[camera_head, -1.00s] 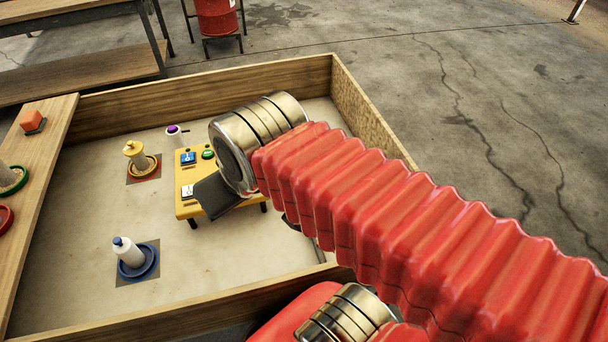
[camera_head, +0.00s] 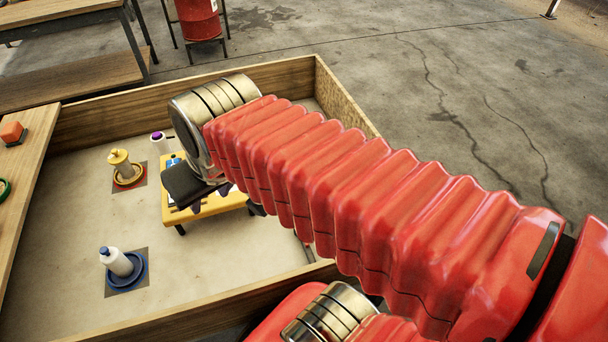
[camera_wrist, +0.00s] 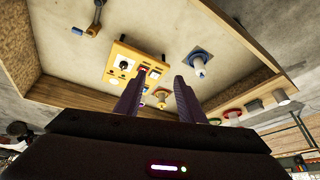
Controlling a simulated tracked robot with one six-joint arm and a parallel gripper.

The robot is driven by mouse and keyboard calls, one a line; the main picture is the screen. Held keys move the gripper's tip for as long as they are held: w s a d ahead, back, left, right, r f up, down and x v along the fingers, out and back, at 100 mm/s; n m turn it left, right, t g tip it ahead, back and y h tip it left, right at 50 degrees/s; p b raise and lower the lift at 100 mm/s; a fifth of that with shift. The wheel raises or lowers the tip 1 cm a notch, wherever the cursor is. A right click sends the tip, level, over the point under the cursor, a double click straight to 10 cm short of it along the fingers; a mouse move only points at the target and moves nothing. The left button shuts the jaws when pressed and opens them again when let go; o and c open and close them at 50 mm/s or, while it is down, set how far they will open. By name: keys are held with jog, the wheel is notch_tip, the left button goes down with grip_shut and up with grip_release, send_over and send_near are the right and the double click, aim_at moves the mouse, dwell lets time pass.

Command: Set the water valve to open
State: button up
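A metal pipe fitting with a blue lever (camera_wrist: 92,29), which looks like the water valve, stands on the pen floor at the upper left of the wrist view. Whether it is open or closed is too small to tell. In the head view my arm hides most of that area. A yellow control panel (camera_head: 222,205) stands on short legs, partly covered by my wrist in the head view. Its dials and switches show in the wrist view (camera_wrist: 124,48). My gripper (camera_wrist: 161,76) is open and empty, its dark fingers apart near the panel, with the blue lever off to the left.
Low wooden walls (camera_head: 200,318) enclose the pen. A white bottle on a blue dish (camera_head: 118,262) and a yellow-topped feeder (camera_head: 122,166) stand left of the panel. A purple-topped container (camera_head: 158,141) is behind it. Bare floor lies between them.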

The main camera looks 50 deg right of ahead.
jog(key=w+d+f+m+g, duration=0.1)
jog(key=w+d+f+m, duration=0.3)
jog(key=d, duration=0.3)
jog(key=w+d+f+m+g+y, duration=0.1)
jog(key=w+d+m, duration=0.3)
jog(key=w+d, duration=0.3)
jog(key=w+d+f+m+g, duration=0.1)
jog(key=w+d+f+m, duration=0.3)
jog(key=d, duration=0.4)
jog(key=s+d+f+m+y, duration=0.1)
jog(key=s+d+f+m, duration=0.1)
jog(key=d+f+m, duration=0.3)
jog(key=s+d+f+m+y, duration=0.2)
jog(key=d+f+m, duration=0.3)
jog(key=d+f, duration=0.7)
jog(key=d, duration=0.5)
jog(key=shift+f+m, duration=0.25)
jog(key=shift+m, duration=0.05)
jog(key=shift+f, duration=0.1)
jog(key=x, duration=1.3)
jog(key=shift+f, duration=0.25)
jog(key=shift+c, duration=0.2)
